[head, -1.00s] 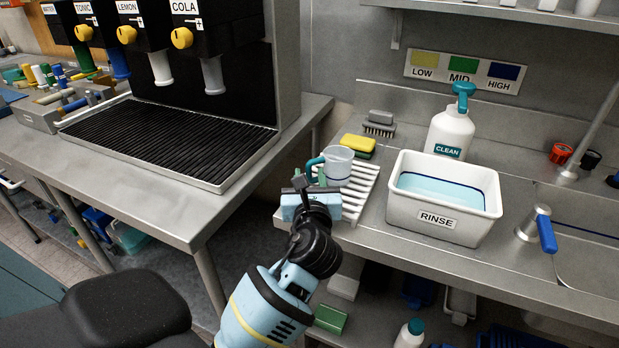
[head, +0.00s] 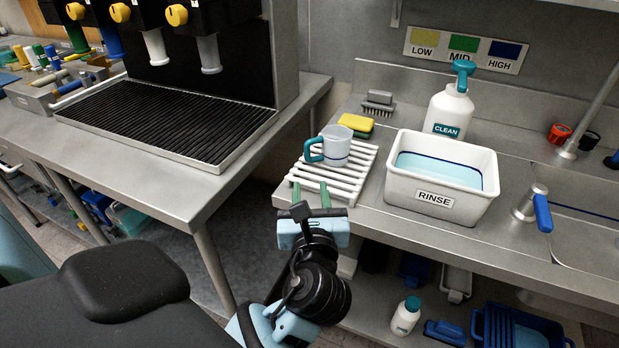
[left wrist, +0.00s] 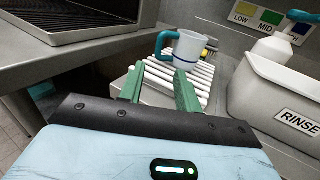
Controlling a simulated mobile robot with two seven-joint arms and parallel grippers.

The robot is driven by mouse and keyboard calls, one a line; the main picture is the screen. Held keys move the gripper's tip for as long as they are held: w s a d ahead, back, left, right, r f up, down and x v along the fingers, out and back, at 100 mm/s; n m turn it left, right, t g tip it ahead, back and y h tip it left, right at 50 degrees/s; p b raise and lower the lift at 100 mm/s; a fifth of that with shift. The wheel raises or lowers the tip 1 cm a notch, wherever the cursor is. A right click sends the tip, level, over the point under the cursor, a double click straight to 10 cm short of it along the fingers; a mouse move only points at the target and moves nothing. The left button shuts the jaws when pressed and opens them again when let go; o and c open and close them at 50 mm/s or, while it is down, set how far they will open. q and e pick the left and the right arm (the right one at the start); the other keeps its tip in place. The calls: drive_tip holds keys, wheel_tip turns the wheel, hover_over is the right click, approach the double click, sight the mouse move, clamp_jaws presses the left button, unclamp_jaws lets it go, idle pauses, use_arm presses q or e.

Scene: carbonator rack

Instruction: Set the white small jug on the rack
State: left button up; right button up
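The small white jug (head: 336,146) with a teal handle stands upright on the white slatted rack (head: 345,182). In the left wrist view the jug (left wrist: 187,49) and the rack (left wrist: 205,80) are beyond my fingers. My left gripper (head: 311,193) is in front of the rack's near edge, apart from the jug. Its two green fingers (left wrist: 158,82) are spread with nothing between them, and the jug's handle is beyond their tips. My right gripper is in neither view.
A white rinse tub (head: 440,205) with blue liquid stands right of the rack. A yellow sponge (head: 356,122), a brush (head: 379,102) and a CLEAN bottle (head: 449,114) are behind. A drip tray (head: 240,140) is on the left counter, across a gap.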

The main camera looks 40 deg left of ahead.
use_arm(q)
drive_tip(key=shift+s+d, duration=0.25)
drive_tip(key=shift+s, duration=0.1)
drive_tip(key=s+d+f+n+g+h, duration=0.2)
drive_tip(key=s+d+f+n+h, duration=0.25)
drive_tip(key=f, duration=0.75)
drive_tip(key=s+d+f+n+g+h, duration=0.1)
drive_tip(key=s+f+n+h, duration=0.5)
drive_tip(key=f, duration=0.7)
drive_tip(key=s+d+f+n+g+h, duration=0.1)
drive_tip(key=s+f+n+g, duration=0.1)
drive_tip(key=s+f+n, duration=0.3)
drive_tip(key=s+d+f+n+g+h, duration=0.1)
drive_tip(key=s+f+n, duration=0.4)
drive_tip(key=s+n, duration=0.6)
drive_tip(key=shift+s+d+f+g+h, duration=0.25)
drive_tip(key=shift+s+g+h, duration=0.35)
drive_tip(key=shift+s, duration=4.05)
drive_tip(key=shift+r, duration=0.1)
